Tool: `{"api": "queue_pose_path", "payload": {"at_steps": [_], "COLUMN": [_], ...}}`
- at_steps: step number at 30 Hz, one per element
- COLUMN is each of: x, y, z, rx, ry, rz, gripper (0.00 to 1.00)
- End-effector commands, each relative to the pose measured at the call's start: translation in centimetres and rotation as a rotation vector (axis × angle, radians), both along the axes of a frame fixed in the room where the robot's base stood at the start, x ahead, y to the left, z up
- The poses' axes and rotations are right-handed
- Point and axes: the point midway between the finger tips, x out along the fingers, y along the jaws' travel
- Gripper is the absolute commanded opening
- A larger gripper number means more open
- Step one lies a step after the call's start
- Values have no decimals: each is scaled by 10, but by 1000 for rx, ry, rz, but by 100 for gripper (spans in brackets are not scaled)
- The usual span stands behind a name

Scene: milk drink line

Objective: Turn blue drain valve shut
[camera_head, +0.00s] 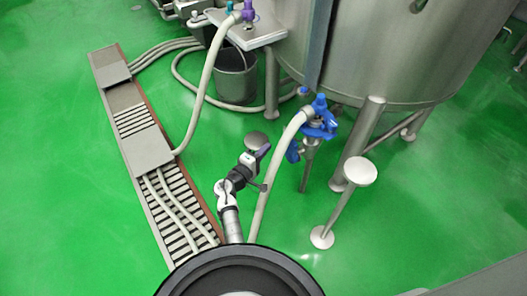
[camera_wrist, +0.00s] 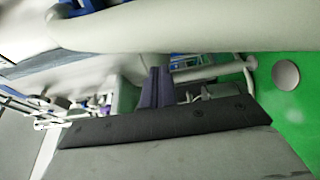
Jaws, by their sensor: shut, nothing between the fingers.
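The blue drain valve (camera_head: 320,122) sits under the big steel tank, with a pale hose joined to its left side. Blue parts also show at its upper and lower left. My gripper (camera_head: 266,148) is to the left of the valve and apart from it in the head view, with the pale hose between them. Its dark purple fingers (camera_wrist: 156,87) are together and empty in the wrist view. A pale hose crosses the top of the wrist view close to the camera. Only small blue patches show behind it, so the valve's handle is not clear there.
The steel tank (camera_head: 390,50) stands on several legs. A round-topped post (camera_head: 343,205) stands right of the valve. A grated floor drain (camera_head: 135,121) runs along the left, with hoses over it. A bucket (camera_head: 236,78) stands behind. Green floor is open at left.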

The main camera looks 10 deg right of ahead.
Motion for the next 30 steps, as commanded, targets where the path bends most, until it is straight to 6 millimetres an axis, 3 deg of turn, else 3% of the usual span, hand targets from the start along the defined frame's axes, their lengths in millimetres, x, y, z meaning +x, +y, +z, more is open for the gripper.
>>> {"api": "queue_pose_path", "payload": {"at_steps": [11,12,18,30], "x": [46,35,14,6], "y": [-57,-57,-64,-67], "z": [2,2,2,1], "rx": [-1,3,2,1], "ry": [-1,3,0,-2], "rz": [-1,-1,1,3], "gripper": [0,0,0,0]}}
